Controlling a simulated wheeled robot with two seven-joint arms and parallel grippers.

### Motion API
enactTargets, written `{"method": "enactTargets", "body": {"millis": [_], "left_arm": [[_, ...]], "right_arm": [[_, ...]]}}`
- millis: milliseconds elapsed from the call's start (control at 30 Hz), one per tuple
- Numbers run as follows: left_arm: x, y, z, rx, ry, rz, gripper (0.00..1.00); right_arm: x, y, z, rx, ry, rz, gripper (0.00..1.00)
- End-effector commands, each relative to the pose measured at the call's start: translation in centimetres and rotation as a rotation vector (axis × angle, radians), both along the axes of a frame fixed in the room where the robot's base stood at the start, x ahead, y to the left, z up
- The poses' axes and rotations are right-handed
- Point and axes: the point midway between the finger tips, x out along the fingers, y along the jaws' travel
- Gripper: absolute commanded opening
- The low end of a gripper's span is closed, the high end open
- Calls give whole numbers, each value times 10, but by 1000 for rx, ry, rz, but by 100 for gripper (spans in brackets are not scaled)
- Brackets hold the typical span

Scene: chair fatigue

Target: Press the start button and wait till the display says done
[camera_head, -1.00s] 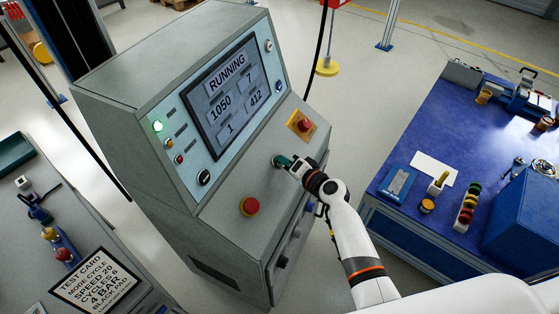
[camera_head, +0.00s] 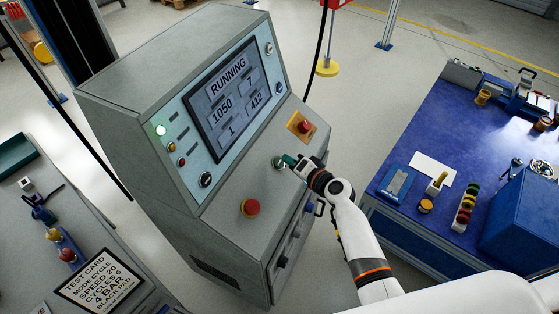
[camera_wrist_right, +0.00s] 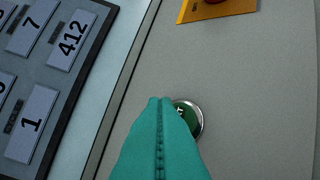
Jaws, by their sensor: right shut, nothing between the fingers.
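The grey control console stands in the middle of the head view. Its display (camera_head: 225,97) reads RUNNING, with 1050, 7, 1 and 412 below. A green lamp (camera_head: 160,130) on its panel is lit. The green start button (camera_head: 278,163) with a silver ring sits on the sloped panel; it also shows in the wrist view (camera_wrist_right: 190,116), partly hidden behind my fingers. My right gripper (camera_head: 289,160) is shut and empty, its teal fingertips just right of the button and apparently clear of it. In the wrist view its fingers (camera_wrist_right: 159,140) point at the button. My left gripper is not in view.
A red emergency button on a yellow plate (camera_head: 300,126) is above the start button, and another red button (camera_head: 250,207) is below left. A blue workbench (camera_head: 410,150) with tools stands right. A test card (camera_head: 100,281) lies on the grey table at left.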

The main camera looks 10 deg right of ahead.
Motion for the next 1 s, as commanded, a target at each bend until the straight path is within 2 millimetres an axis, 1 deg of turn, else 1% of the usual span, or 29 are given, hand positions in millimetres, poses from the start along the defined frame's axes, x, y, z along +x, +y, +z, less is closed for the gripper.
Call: {"method": "enactTargets", "body": {"millis": [33, 100, 300, 400, 1000], "left_arm": [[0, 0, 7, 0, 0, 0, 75], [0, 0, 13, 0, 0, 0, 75], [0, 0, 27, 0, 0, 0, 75], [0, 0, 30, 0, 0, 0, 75], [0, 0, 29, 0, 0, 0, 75]], "right_arm": [[-2, -2, 8, -2, -1, 1, 0], [-4, -5, 15, -2, -1, 1, 0], [-11, -14, 31, -1, 0, 0, 0], [-14, -17, 36, -1, 0, 0, 0], [-14, -17, 35, 0, -1, 0, 0]]}}
